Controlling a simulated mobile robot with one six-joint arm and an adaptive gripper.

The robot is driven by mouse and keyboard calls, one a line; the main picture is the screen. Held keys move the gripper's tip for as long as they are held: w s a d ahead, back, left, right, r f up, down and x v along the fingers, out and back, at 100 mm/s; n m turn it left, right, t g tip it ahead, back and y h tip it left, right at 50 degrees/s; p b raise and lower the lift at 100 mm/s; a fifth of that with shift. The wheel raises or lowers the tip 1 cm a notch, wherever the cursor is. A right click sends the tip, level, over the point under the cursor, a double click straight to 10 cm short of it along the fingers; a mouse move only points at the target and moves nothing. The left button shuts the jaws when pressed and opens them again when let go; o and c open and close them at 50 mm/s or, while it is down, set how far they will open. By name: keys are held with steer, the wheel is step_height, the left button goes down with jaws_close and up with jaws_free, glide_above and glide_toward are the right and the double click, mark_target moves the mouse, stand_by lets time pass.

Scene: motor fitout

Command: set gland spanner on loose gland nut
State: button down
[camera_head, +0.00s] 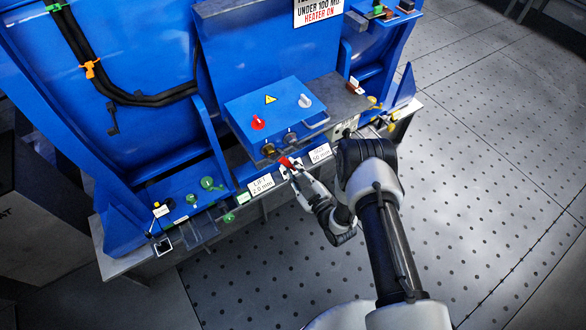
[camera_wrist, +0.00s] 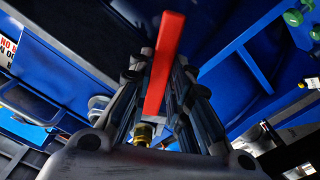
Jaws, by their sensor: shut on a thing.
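My gripper (camera_head: 291,167) is at the front edge of the blue box, shut on the red gland spanner (camera_head: 285,161). In the wrist view the spanner (camera_wrist: 164,62) is a long red bar standing between the two dark fingers (camera_wrist: 160,85). A brass gland fitting (camera_head: 268,149) sits on the front face of the blue box, just left of and above the spanner; a darker fitting (camera_head: 290,137) is to its right. A brass hex part (camera_wrist: 145,133) shows below the bar in the wrist view. I cannot tell whether the spanner touches a nut; its working end is hidden.
The blue control box (camera_head: 240,108) carries a red knob and a grey knob on top. Label plates (camera_head: 261,185) line the ledge below. The perforated floor (camera_head: 300,265) in front is clear.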

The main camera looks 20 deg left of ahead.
steer(key=shift+s+a+r+p, duration=0.25)
steer(key=shift+r+p, duration=0.25)
steer(key=shift+r, duration=0.1)
steer(key=shift+s+a+r+p, duration=0.2)
steer(key=shift+s+r+p, duration=0.05)
steer(key=shift+r+p, duration=0.3)
